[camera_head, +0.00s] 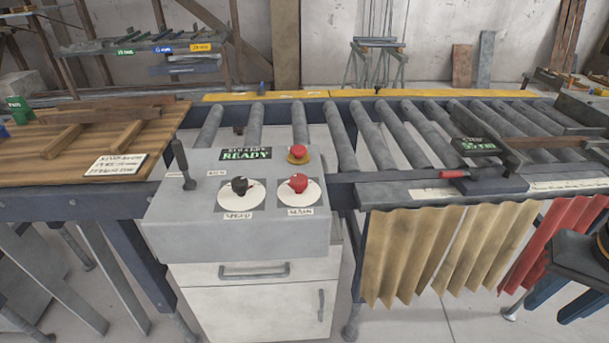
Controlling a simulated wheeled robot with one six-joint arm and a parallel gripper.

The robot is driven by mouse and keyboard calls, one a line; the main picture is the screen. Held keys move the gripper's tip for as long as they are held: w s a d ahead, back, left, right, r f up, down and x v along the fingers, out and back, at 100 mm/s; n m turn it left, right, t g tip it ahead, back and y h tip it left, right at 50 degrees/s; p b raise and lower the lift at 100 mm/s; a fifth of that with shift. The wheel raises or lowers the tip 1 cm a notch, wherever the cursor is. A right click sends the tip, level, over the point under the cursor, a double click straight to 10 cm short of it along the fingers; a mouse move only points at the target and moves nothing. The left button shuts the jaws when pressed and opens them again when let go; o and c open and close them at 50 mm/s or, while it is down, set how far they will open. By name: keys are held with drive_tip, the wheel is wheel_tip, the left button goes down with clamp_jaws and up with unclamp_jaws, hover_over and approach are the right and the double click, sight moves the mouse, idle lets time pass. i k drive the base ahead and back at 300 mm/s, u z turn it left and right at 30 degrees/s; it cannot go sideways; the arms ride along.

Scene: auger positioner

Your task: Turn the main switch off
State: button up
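The main switch (298,184) is a red rotary knob on a white round plate, at the right of the grey control box's (237,230) sloped top. A small label below it appears to read MAIN. I cannot clearly tell which way the knob points. Left of it is a black knob (239,187) on a similar plate, labelled SPEED. A red mushroom button (299,152) on a yellow base sits behind the main switch. A dark display (246,154) shows READY in green.
A black lever (183,165) stands upright at the box's left. A roller conveyor (385,130) runs behind and right, with a red-handled dark device (482,178) on its front rail. A wooden table (85,140) is at left.

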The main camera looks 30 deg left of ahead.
sight(298, 181)
drive_tip(key=u, duration=1.65)
drive_tip(key=k, duration=0.15)
drive_tip(key=u, duration=0.7)
